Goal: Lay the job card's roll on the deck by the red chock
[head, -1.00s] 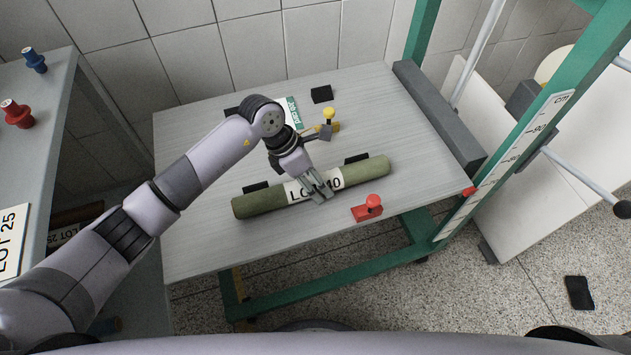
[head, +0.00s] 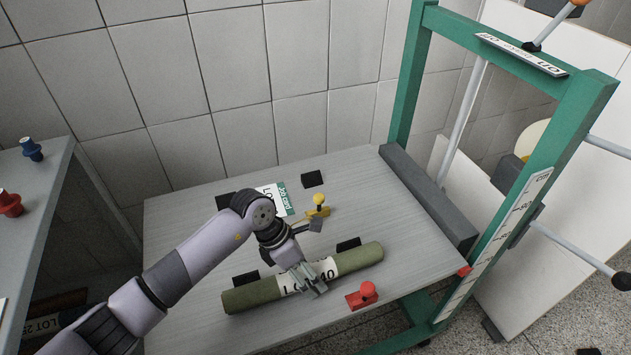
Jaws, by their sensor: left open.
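A green roll (head: 355,259) with a white label reading "LO… 40" lies on the grey deck (head: 185,290), between black pads and beside the red chock (head: 362,295), which is just in front of it. The job card (head: 272,197), white with a green "Job card" strip, lies flat farther back, partly covered by my arm; its lot number is hidden. My left gripper (head: 308,284) is open, with its fingers over the roll's label. I cannot tell whether the fingers touch the roll. My right gripper is not in view.
A yellow chock (head: 318,206) stands behind the roll, and a black block (head: 312,179) lies at the back. A dark grey bar (head: 428,200) edges the deck's right side beside a green frame (head: 409,75). A side shelf at left holds blue and red knobs (head: 31,150).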

